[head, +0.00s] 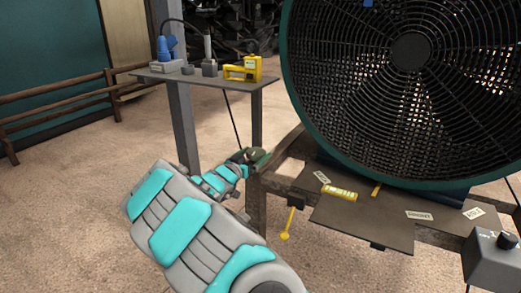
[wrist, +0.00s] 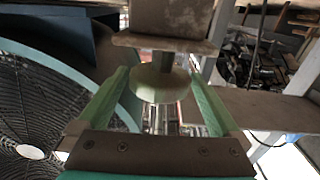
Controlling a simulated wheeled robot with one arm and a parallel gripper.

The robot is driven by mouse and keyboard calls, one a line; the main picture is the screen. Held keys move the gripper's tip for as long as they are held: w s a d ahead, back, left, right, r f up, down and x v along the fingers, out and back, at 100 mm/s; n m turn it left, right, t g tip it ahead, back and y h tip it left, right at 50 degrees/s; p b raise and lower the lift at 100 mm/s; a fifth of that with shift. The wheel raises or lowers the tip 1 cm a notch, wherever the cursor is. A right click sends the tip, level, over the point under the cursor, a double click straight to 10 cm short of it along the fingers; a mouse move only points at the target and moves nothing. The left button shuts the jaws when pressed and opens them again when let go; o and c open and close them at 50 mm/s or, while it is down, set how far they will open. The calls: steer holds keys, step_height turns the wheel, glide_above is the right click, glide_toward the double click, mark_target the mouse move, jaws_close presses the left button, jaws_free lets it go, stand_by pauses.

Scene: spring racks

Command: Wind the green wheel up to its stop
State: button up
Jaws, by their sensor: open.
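A round, dull green wheel (wrist: 158,84) sits in the upper middle of the wrist view, below a brown block-shaped mount. My gripper (wrist: 160,76) is open, with one green finger on each side of the wheel. Gaps show between the wheel and both fingers, so it is not gripped. In the head view my gripper (head: 256,157) is at the left corner of the bench, below the big fan. There the wheel is hard to tell from the fingers.
The large fan (head: 410,90) stands on the bench (head: 365,222), which carries labels and a yellow piece (head: 340,193). A yellow lever (head: 289,222) hangs at its front. A side shelf (head: 215,82) holds tools behind my gripper. A grey knob box (head: 492,262) is at right. Open floor lies left.

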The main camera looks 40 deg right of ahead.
mark_target(259, 149)
steer(key=shift+x, duration=2)
steer(key=c, duration=1.1)
steer(key=shift+f+b, duration=0.1)
steer(key=shift+b, duration=0.35)
steer(key=n+t+y+b, duration=0.1)
steer(key=t+b, duration=0.1)
steer(key=b, duration=0.2)
steer(key=shift+w+f, duration=0.15)
steer(key=n+t+b, duration=0.1)
steer(key=b, duration=0.1)
steer(key=shift+w+a+y+b, duration=0.1)
steer(key=shift+y+b, duration=0.2)
steer(key=shift+r, duration=0.2)
